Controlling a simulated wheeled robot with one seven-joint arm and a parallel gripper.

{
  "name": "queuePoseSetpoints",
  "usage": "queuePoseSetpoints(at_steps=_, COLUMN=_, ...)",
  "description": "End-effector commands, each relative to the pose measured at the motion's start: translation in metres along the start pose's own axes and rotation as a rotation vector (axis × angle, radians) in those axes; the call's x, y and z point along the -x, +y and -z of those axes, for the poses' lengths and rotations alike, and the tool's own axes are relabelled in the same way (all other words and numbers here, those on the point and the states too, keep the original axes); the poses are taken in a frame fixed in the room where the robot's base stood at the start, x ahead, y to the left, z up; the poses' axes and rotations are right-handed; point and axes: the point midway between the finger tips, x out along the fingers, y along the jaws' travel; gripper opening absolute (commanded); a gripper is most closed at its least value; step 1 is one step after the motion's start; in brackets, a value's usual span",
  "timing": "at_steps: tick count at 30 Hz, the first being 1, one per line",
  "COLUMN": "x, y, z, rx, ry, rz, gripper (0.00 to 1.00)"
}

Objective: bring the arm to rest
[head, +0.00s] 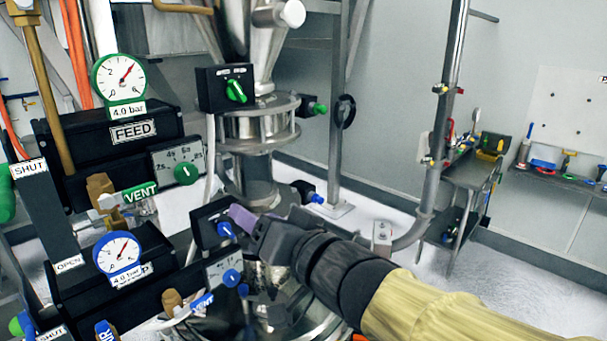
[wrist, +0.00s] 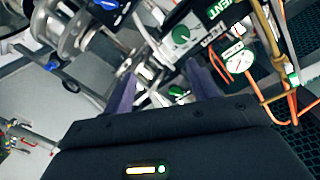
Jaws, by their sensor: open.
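My gripper (head: 243,219) is in the middle of the head view, at the end of my arm, which reaches in from the lower right. Its purple finger shows close to the blue knob (head: 226,230) on a black box; I cannot tell whether they touch. In the wrist view my gripper (wrist: 163,75) has its two purple fingers spread apart, with nothing held between them. Behind the gap show metal sifter parts and a green knob (wrist: 181,35).
The steel sifter column (head: 258,128) stands behind my gripper. The FEED gauge (head: 119,78) and a blue-rimmed gauge (head: 118,252) sit at the left. A steel post (head: 447,100) and a bench with tools (head: 470,165) are at the right. Open floor (head: 465,270) lies right of the sifter.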

Motion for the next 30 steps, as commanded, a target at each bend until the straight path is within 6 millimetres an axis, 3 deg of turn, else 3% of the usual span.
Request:
queuePoseSetpoints(at_steps=4, x=0.005, y=0.076, z=-0.013, rx=0.035, ry=-0.024, rz=-0.224, gripper=0.58)
queuePoseSetpoints(at_steps=8, x=0.025, y=0.151, z=-0.036, rx=0.069, ry=-0.104, rz=-0.457, gripper=0.58)
queuePoseSetpoints(at_steps=12, x=0.06, y=0.222, z=-0.072, rx=0.082, ry=-0.255, rz=-0.683, gripper=0.58)
queuePoseSetpoints(at_steps=15, x=0.093, y=0.262, z=-0.105, rx=0.072, ry=-0.403, rz=-0.817, gripper=0.58)
queuePoseSetpoints(at_steps=19, x=0.143, y=0.298, z=-0.156, rx=0.025, ry=-0.641, rz=-0.941, gripper=0.58)
queuePoseSetpoints(at_steps=24, x=0.192, y=0.309, z=-0.206, rx=-0.059, ry=-0.9, rz=-0.979, gripper=0.58)
queuePoseSetpoints(at_steps=30, x=0.204, y=0.308, z=-0.217, rx=-0.082, ry=-0.969, rz=-0.97, gripper=0.58)
